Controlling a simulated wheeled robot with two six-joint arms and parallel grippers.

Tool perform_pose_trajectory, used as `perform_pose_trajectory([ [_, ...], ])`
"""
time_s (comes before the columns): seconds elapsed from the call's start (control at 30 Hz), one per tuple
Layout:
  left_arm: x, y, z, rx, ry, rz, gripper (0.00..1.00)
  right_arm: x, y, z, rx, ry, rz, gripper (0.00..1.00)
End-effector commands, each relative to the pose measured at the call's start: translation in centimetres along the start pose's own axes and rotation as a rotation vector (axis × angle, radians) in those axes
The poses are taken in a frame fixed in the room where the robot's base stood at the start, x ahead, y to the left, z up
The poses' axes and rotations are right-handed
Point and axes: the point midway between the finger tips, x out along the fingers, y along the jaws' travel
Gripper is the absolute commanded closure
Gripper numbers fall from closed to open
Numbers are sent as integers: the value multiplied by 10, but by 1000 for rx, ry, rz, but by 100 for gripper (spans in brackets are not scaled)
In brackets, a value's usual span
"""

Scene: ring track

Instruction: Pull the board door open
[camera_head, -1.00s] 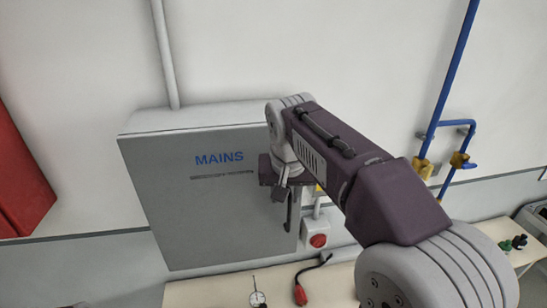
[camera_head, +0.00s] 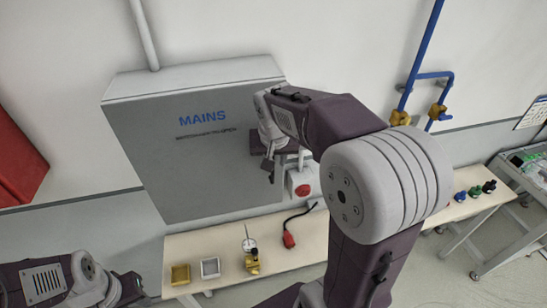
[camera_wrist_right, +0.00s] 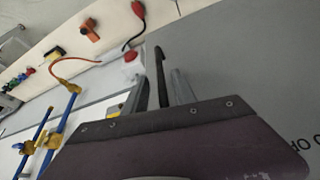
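The grey board (camera_head: 190,160) marked MAINS hangs on the wall at the left of the head view, its door looking closed. It also fills the right of the wrist view (camera_wrist_right: 250,75). A black bar handle (camera_wrist_right: 160,72) stands out at the door's edge. My right gripper (camera_wrist_right: 162,90) is at the handle, with a grey finger on each side of the bar and a gap that looks open. In the head view my right gripper (camera_head: 269,160) is mostly hidden by its own wrist. My left gripper (camera_head: 128,292) is low at the left, fingers unclear.
A table (camera_head: 185,250) below the board carries a yellow tray (camera_head: 180,274), a white tray (camera_head: 210,268), a dial gauge (camera_head: 249,245) and a red plug (camera_head: 289,239). A red-button box (camera_head: 302,184) is right of the board. Blue pipes (camera_head: 420,60) run up the wall.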

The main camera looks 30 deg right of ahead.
Motion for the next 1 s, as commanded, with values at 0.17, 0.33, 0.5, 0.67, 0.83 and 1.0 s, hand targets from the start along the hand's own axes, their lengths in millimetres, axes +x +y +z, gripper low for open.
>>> perform_pose_trajectory([
  [0.17, 0, 0, 0, 0, 0, 0, 64, 0, 0, 0, 0, 0, 0, 79],
  [0.33, 0, 0, 0, 0, 0, 0, 64, 0, 0, 0, 0, 0, 0, 100],
  [0.5, 0, 0, 0, 0, 0, 0, 64, 0, 0, 0, 0, 1, 0, 100],
  [0.67, 0, 0, 0, 0, 0, 0, 64, 0, 0, 0, 0, 1, 0, 100],
  [0.83, 0, 0, 0, 0, 0, 0, 64, -1, 0, 0, 0, 2, 0, 100],
  [1.0, 0, 0, 0, 0, 0, 0, 64, -1, 0, -1, 0, 2, -1, 100],
])
